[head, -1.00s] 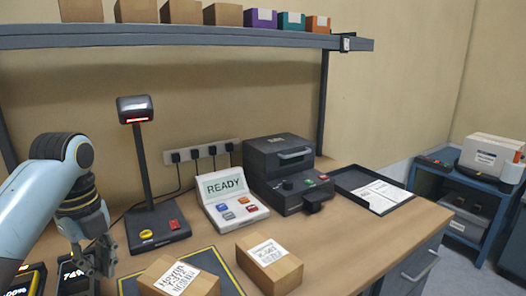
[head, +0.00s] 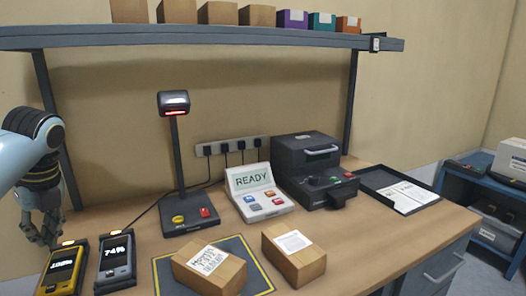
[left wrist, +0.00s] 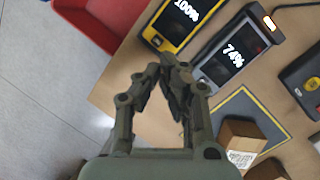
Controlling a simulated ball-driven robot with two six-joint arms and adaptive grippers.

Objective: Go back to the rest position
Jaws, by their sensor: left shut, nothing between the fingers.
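My left gripper (head: 48,238) is at the left edge of the head view, above the left end of the desk near two handheld devices. In the left wrist view its fingers (left wrist: 172,66) are shut with nothing between them. A yellow device (head: 64,268) reads 100% and a grey device (head: 116,260) reads 74%; both lie apart from the fingers. A cardboard box (head: 208,268) with a printed label sits on the dark mat with a yellow border (head: 246,262). A second box (head: 293,255) stands to its right. My right gripper is not in view.
A scanner on a post (head: 174,104), a READY panel (head: 262,193), a dark printer (head: 311,172) and a black tray (head: 398,188) stand along the back. A shelf (head: 220,39) with boxes runs above. A red bin (left wrist: 100,18) is beside the desk. The right front desk is clear.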

